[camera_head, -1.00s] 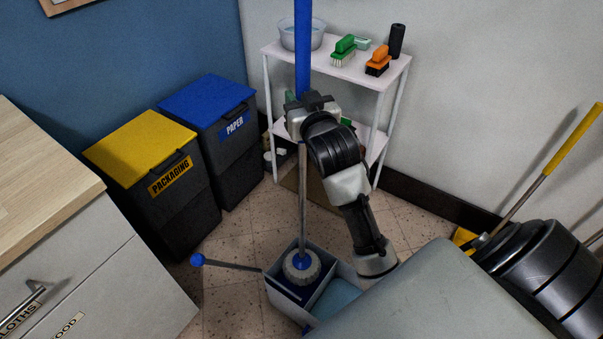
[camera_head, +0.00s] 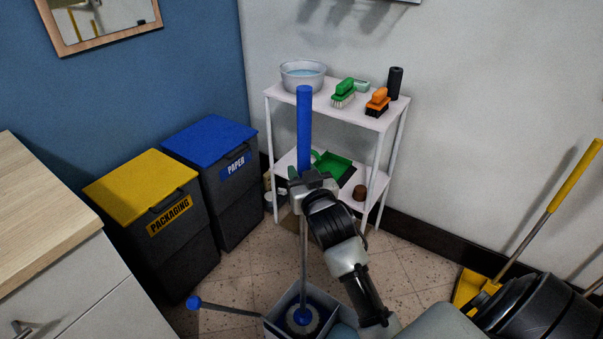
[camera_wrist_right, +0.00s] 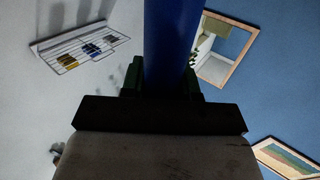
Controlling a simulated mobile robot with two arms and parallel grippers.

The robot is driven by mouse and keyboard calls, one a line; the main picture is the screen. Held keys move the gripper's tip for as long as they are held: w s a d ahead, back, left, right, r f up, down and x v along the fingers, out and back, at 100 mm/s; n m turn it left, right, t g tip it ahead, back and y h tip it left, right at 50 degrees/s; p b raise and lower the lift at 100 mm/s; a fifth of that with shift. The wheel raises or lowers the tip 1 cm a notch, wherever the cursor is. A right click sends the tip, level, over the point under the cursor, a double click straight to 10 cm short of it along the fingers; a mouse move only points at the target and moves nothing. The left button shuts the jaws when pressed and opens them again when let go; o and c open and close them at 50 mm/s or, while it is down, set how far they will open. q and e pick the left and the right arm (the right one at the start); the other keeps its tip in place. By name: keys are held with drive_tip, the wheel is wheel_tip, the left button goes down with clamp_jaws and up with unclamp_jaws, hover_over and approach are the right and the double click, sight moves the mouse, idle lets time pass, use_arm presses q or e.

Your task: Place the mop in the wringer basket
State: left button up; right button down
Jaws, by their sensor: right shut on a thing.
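The mop has a blue handle (camera_head: 304,125), a thin metal shaft (camera_head: 304,245) and a round grey head with a blue centre (camera_head: 302,317). It stands close to upright. My right gripper (camera_head: 314,182) is shut on the mop's blue handle near its lower end. In the right wrist view the handle (camera_wrist_right: 168,50) runs up between the fingers. The mop head is inside the wringer basket's outline, in the grey bucket (camera_head: 276,319) at the bottom edge. Whether the head rests on the basket floor is hidden. My left gripper is not in view.
A lever with a blue ball end (camera_head: 194,302) sticks out left of the bucket. A white shelf (camera_head: 335,108) with brushes and a bowl stands behind. Yellow-lidded (camera_head: 142,187) and blue-lidded (camera_head: 208,142) bins stand left. A yellow broom (camera_head: 573,178) leans at right.

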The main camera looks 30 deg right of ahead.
drive_tip(key=c, duration=0.8)
unclamp_jaws()
drive_tip(key=v, duration=1.2)
drive_tip(key=shift+f, duration=0.1)
